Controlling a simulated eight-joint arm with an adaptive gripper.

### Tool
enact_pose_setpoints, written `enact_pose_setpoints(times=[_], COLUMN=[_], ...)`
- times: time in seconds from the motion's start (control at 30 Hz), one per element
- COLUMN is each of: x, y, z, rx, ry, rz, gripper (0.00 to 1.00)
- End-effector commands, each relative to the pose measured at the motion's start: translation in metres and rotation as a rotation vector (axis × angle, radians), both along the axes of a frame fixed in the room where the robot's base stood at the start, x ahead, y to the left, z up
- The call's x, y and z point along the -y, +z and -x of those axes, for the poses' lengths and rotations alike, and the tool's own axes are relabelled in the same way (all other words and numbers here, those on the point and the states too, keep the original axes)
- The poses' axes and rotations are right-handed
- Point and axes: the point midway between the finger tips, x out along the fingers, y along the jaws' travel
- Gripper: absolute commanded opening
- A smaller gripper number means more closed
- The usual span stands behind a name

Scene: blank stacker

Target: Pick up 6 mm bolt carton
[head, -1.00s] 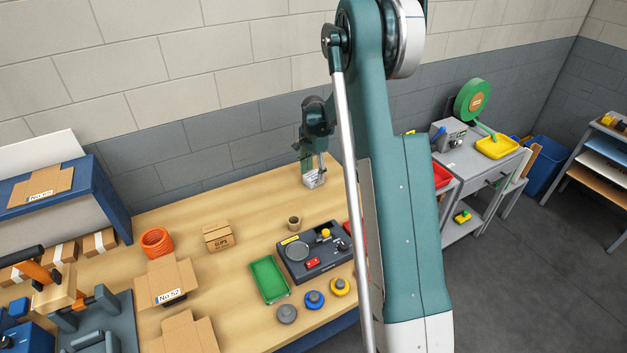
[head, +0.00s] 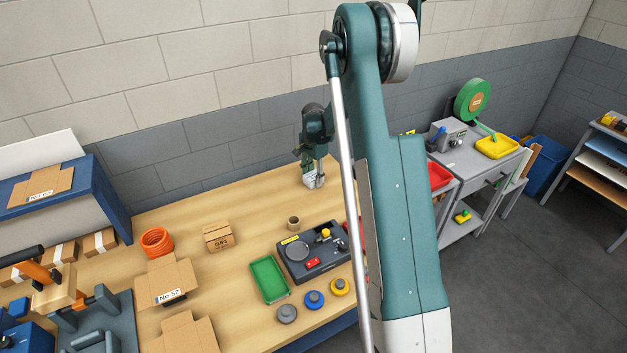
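A small white-and-grey carton (head: 308,183) stands on the wooden bench near its back edge, in the middle of the head view. It is partly covered by my gripper, and any print on it is too small to read. My gripper (head: 316,181) points down at this carton, with its fingers low over it and overlapping it in the picture. I cannot tell whether the fingers touch it or are closed on it.
A brown clips carton (head: 219,237), a small brown cup (head: 294,223), a dark device panel (head: 314,252) and a green tray (head: 269,279) stand in front of the gripper.

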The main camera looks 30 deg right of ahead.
Motion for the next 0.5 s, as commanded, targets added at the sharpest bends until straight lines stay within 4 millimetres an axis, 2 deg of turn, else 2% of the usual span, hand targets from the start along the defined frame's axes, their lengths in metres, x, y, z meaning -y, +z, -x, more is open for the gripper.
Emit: enact_pose_setpoints(times=[0.03, 0.13, 0.5], x=[0.0, 0.0, 0.0], y=[0.0, 0.0, 0.0028], z=[0.0, 0.0, 0.0001], rx=[0.0, 0.0, 0.0], ry=[0.0, 0.0, 0.0], rz=[0.0, 0.0, 0.0], gripper=[0.3, 0.18, 0.18])
